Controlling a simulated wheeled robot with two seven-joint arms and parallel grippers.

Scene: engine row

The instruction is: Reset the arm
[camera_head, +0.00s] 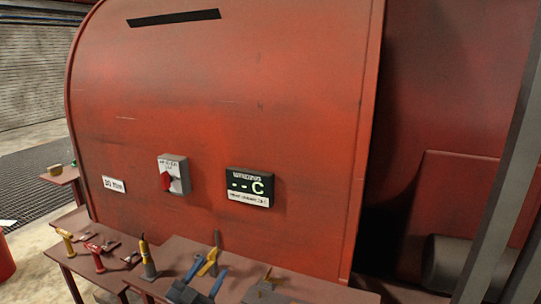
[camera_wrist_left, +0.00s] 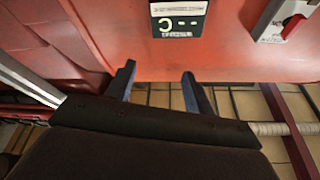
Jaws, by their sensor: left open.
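My left gripper (camera_head: 212,264) is low in the head view, in front of the red housing. In the left wrist view the open fingers (camera_wrist_left: 158,72) point at the lower part of the red housing (camera_wrist_left: 235,62). The display (camera_wrist_left: 180,18) and the grey switch box with its red knob (camera_wrist_left: 290,22) appear beyond the fingertips. My right gripper is not in view.
The red housing (camera_head: 200,100) carries a switch box with a red knob (camera_head: 173,175), a display (camera_head: 249,187) and a small white label (camera_head: 114,184). Low brown tables bear several hand tools, including a yellow-handled one (camera_head: 148,262). Open floor lies at left.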

